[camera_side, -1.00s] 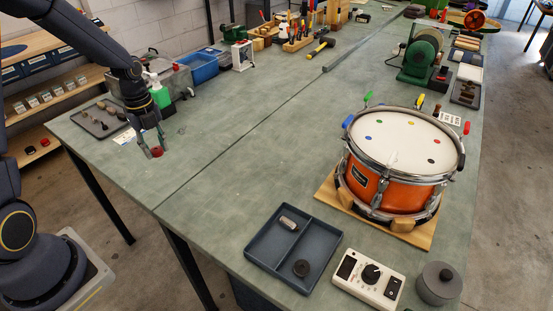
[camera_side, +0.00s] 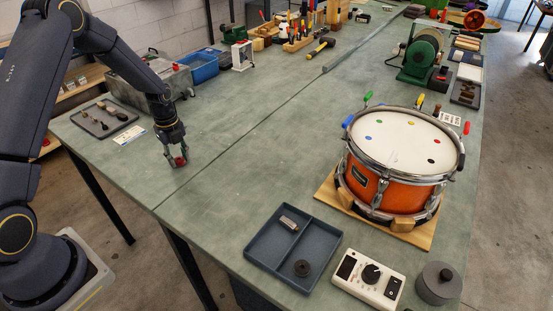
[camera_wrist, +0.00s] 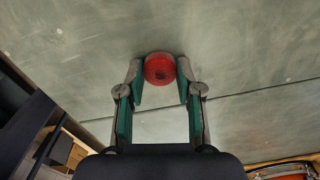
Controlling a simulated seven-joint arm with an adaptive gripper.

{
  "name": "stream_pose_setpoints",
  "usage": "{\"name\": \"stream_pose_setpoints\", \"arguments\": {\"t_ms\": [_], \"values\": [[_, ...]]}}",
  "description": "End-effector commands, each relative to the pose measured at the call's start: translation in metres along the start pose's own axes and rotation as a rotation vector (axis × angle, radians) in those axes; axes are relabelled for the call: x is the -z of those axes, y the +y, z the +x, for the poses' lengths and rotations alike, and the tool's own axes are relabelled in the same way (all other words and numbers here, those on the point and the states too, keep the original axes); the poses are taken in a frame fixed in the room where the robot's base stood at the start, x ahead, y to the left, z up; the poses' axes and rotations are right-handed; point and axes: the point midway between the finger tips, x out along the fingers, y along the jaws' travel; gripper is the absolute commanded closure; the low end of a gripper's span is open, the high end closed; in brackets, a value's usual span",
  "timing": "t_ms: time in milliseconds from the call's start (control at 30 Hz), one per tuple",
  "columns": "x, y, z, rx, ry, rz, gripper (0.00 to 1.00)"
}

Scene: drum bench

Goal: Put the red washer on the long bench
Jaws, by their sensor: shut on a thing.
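The red washer (camera_wrist: 160,69) is a small round red disc between my gripper's fingertips in the wrist view. My gripper (camera_side: 175,163) is shut on it, and the washer also shows in the side view (camera_side: 180,161). The long bench (camera_side: 240,165) is a grey-green top with a dark seam along it. The gripper points down close over the bench, left of the seam in the side view. I cannot tell whether the washer touches the bench top.
A dark tray with small parts (camera_side: 104,118) and a white card (camera_side: 129,135) lie left of the gripper. A blue bin (camera_side: 201,67) stands behind. An orange drum (camera_side: 390,190), divided tray (camera_side: 293,250) and control box (camera_side: 368,278) stand at the right. The bench middle is clear.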

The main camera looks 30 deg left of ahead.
Motion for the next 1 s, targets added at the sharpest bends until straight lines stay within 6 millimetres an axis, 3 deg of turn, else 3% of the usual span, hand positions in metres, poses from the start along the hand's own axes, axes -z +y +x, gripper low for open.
{"name": "stream_pose_setpoints", "arguments": {"t_ms": [133,167,400,767,1000], "values": [[0.000,0.000,0.003,0.000,0.000,0.000,0.74],[0.000,0.000,0.003,0.000,0.000,0.000,0.64],[0.000,0.000,0.003,0.000,0.000,0.000,0.40],[0.000,0.000,-0.002,0.001,0.000,0.000,0.40],[-0.001,-0.001,-0.047,0.005,-0.004,0.000,0.40]]}}
